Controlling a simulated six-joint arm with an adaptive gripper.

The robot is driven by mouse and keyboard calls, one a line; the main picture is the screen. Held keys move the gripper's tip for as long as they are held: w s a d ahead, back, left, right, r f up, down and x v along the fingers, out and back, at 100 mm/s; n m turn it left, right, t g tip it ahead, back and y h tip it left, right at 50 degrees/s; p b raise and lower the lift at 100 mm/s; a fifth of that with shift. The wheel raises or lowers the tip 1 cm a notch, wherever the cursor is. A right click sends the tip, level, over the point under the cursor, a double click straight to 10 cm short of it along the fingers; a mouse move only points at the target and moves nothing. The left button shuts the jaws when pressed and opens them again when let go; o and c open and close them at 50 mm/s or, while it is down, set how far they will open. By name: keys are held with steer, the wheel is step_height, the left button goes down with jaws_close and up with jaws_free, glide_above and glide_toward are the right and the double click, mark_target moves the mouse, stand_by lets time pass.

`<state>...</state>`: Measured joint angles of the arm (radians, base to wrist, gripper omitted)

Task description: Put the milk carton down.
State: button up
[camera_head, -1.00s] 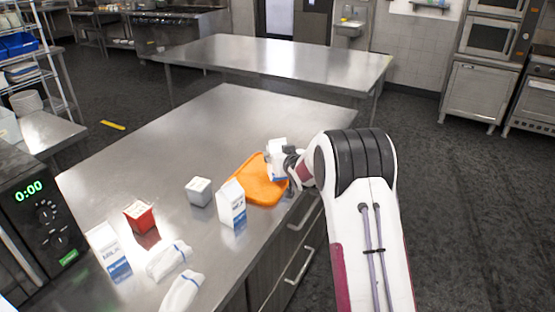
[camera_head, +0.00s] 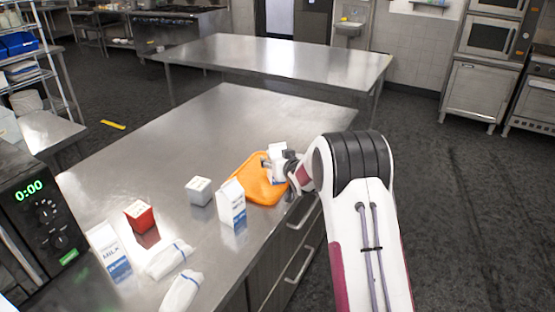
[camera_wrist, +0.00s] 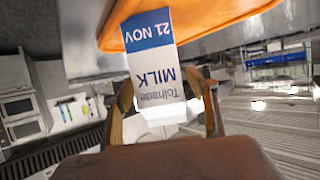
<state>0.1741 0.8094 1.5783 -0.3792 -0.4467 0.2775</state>
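The milk carton (camera_head: 279,152) is white with a blue band and stands upright on the orange board (camera_head: 252,193) at the table's right edge. My gripper (camera_head: 277,162) is around the carton, one dark finger showing on its left side. In the wrist view the carton (camera_wrist: 156,75) is upside down, its blue-banded base against the orange board (camera_wrist: 205,18). The fingers of my gripper (camera_wrist: 166,100) stand apart on either side of its upper part, with small gaps showing. The gripper looks open.
Another milk carton (camera_head: 231,203) stands just left of the board, and one more (camera_head: 108,250) is near the microwave (camera_head: 40,215). The far tabletop (camera_head: 225,115) is clear.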

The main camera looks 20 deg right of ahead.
steer(key=shift+s+r, duration=0.1)
steer(key=shift+r, duration=0.1)
steer(key=shift+v, duration=0.75)
steer(key=v, duration=1)
steer(key=shift+s+r, duration=0.1)
stand_by(0.4)
